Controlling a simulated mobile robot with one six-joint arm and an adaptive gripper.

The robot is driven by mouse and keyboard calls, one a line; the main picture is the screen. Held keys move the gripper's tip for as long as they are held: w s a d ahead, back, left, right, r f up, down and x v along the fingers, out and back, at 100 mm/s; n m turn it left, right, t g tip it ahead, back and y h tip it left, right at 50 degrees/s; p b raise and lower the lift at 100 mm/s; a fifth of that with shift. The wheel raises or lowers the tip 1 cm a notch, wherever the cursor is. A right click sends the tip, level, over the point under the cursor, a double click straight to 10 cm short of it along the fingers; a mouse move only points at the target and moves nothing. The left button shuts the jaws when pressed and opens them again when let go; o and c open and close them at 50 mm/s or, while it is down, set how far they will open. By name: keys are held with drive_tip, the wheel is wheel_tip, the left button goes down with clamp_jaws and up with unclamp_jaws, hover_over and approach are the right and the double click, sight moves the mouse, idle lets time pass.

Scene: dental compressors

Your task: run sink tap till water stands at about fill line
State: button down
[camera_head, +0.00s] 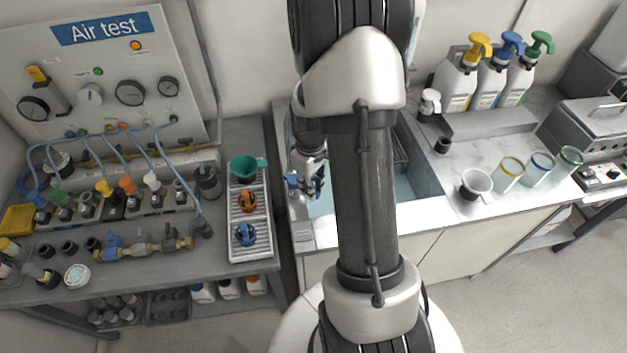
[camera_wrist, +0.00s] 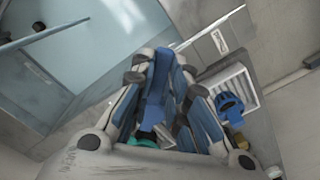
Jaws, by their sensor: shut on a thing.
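The sink (camera_head: 425,165) lies behind and beside my arm, and its pale blue basin also fills the upper left of the wrist view (camera_wrist: 95,60). I cannot tell the water level, and no fill line can be made out. The tap's spout and any stream are not discernible; my arm covers the middle of the sink.
Left of the sink, a ribbed tray (camera_head: 249,208) holds a green funnel (camera_head: 246,168), an orange fitting (camera_head: 248,200) and a blue fitting (camera_head: 246,235). Pump bottles (camera_head: 490,75) and beakers (camera_head: 508,172) stand on the right counter. The Air test panel (camera_head: 95,75) is far left.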

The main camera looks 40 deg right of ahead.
drive_tip(key=shift+a, duration=0.1)
drive_tip(key=c, duration=1.6)
unclamp_jaws()
drive_tip(key=shift+o, duration=0.2)
drive_tip(key=shift+r, duration=0.1)
wheel_tip(320, 180, up, 12)
